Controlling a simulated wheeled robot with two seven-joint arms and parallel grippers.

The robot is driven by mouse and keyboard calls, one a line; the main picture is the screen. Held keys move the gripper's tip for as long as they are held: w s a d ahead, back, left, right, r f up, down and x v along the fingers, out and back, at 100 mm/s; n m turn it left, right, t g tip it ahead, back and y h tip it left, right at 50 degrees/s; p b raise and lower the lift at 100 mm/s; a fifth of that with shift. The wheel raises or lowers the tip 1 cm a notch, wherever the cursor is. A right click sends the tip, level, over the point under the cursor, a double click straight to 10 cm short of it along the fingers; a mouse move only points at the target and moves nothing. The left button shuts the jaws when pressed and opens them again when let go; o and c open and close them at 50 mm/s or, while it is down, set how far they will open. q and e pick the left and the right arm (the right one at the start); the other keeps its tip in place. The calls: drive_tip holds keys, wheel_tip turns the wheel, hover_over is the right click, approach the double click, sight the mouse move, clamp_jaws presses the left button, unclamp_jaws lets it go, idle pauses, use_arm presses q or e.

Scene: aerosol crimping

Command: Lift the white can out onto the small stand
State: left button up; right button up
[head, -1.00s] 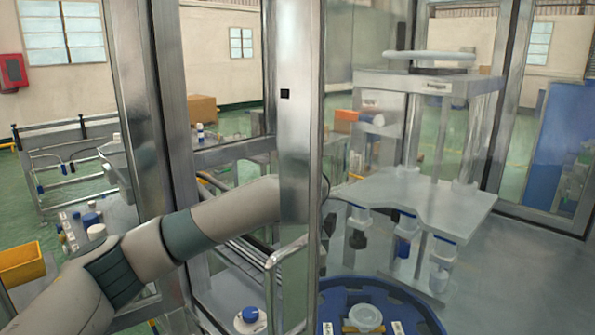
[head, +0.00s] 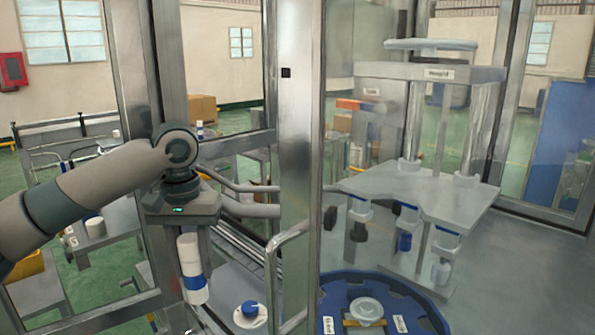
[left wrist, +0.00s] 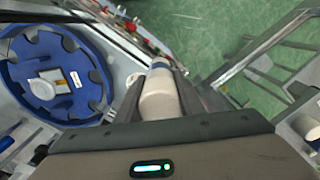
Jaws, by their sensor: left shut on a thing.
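My left gripper (head: 192,258) points down at the left of the machine's front post and is shut on the white can (head: 190,246). The can hangs upright between the fingers, with a blue band near its lower part. In the left wrist view the can (left wrist: 159,100) lies between the dark fingers, its far end blue. A grey top (head: 118,231) beyond the frame at the left, with a white cylinder (head: 95,227) on it, may be the small stand; I cannot tell for sure. My right gripper is out of view.
A blue round turntable (head: 418,312) holds a white lidded part (head: 366,309). A white round piece with a blue knob (head: 250,313) stands near the handle. The metal post (head: 297,150) and the frame bar (head: 235,147) are close to my left arm.

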use_arm(q)
drive_tip(key=s+f, duration=0.4)
drive_tip(key=f, duration=0.6)
drive_tip(key=s+f, duration=0.4)
drive_tip(key=f, duration=0.5)
drive_tip(key=s+f, duration=1.2)
drive_tip(key=shift+s, duration=0.25)
